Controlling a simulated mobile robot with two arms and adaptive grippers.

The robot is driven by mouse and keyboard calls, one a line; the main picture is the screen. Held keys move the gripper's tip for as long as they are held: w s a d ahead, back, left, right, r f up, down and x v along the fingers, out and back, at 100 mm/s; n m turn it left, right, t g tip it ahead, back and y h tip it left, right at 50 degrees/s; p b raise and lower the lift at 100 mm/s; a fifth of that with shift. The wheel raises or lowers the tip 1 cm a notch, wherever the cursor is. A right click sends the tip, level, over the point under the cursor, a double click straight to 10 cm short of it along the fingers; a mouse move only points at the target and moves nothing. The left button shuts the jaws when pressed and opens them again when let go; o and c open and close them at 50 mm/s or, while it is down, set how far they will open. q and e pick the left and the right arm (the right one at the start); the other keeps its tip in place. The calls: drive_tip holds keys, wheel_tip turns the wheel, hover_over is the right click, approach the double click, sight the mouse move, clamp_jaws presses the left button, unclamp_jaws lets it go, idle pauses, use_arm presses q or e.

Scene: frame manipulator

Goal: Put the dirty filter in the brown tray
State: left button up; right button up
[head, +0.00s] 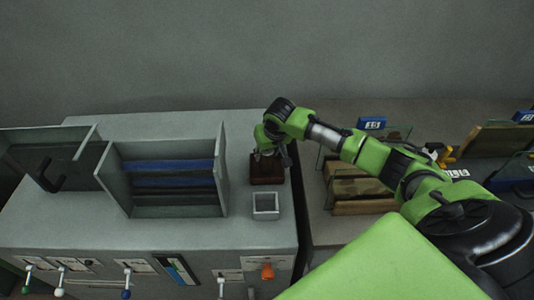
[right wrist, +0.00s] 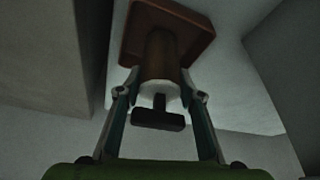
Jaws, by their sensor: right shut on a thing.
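My right gripper (head: 266,153) is over the brown tray (head: 267,172) on the grey cabinet top. In the right wrist view its fingers (right wrist: 160,82) are shut on the dirty filter (right wrist: 164,58), a brownish cylinder with a white end and a black T-shaped handle. The filter's far end overlaps the square brown tray (right wrist: 197,38); I cannot tell whether it touches the tray's bottom. In the head view the gripper hides the filter. My left gripper is not in view.
A small white tray (head: 265,214) stands just in front of the brown tray. An open grey housing (head: 122,185) with blue-edged slats is to the left, its door with a black handle (head: 48,176) swung open. Levers line the cabinet front. Wooden blocks (head: 362,207) lie on the right counter.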

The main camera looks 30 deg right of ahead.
drive_tip(key=shift+f, duration=0.5)
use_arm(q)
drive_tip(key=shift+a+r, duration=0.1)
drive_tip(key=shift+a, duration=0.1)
use_arm(e)
drive_tip(key=o, duration=1.2)
drive_tip(key=shift+f, duration=0.15)
drive_tip(key=shift+c, duration=0.2)
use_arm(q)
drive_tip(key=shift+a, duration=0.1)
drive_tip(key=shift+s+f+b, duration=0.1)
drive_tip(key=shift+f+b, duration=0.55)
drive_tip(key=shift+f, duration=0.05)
use_arm(e)
drive_tip(key=v, duration=1.2)
drive_tip(key=shift+s, duration=0.1)
